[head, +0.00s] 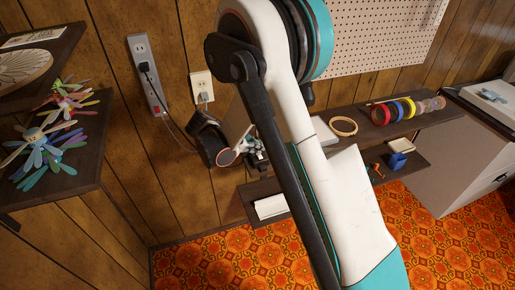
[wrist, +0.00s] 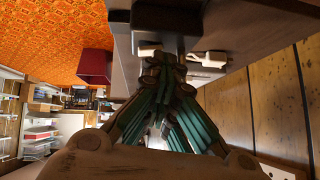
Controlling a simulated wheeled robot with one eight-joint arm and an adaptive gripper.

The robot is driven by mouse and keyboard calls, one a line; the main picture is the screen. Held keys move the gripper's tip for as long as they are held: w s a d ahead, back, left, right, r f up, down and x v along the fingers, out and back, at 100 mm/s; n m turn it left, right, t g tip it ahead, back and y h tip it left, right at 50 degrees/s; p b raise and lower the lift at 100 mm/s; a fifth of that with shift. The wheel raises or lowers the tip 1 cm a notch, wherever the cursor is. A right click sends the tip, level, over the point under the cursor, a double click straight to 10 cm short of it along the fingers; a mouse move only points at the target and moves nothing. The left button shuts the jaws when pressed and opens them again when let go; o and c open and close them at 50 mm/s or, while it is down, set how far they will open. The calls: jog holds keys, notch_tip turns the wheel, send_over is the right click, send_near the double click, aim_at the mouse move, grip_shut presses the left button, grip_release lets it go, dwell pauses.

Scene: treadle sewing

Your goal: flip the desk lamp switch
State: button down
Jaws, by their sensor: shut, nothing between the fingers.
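My gripper (wrist: 179,66) is shut and empty in the wrist view, its teal fingers drawn together at the tips. The tips are close to a dark block-like part (wrist: 165,20) under a dark board, with small pale pieces on either side. I cannot tell whether they touch. In the head view my gripper is mostly hidden by my white and teal arm. A black object with a round pinkish face (head: 228,157) is by the wall there; I cannot tell whether it is the desk lamp. No lamp switch can be made out clearly.
A power strip (head: 149,75) and a wall outlet (head: 202,87) with cords are on the wood-panelled wall. A shelf (head: 360,130) holds tape rolls. A dark shelf (head: 95,160) with colourful dragonfly-like pieces is at left. A dark red shade-like object (wrist: 96,66) is in the wrist view.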

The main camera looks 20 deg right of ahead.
jog(key=shift+s+a+f, duration=0.1)
jog(key=shift+s+f, duration=0.25)
jog(key=shift+s, duration=0.4)
jog(key=w+v, duration=0.1)
jog(key=v, duration=0.7)
jog(key=s+d+r+n+t+y, duration=0.1)
jog(key=s+d+r+n+y, duration=0.1)
jog(key=s+d+r+n, duration=0.3)
jog(key=s+d+r+n+y, duration=0.3)
jog(key=s+d+r+n, duration=0.15)
jog(key=s, duration=0.35)
jog(key=s+a+r+n+t+y, duration=0.2)
jog(key=s+a+n, duration=0.1)
jog(key=s, duration=0.3)
jog(key=s+a+r+n+t+y, duration=0.2)
jog(key=s+a+n, duration=0.1)
jog(key=s+n, duration=0.3)
jog(key=shift+a+r+t, duration=0.3)
jog(key=shift+a+r, duration=0.05)
jog(key=shift+r, duration=0.05)
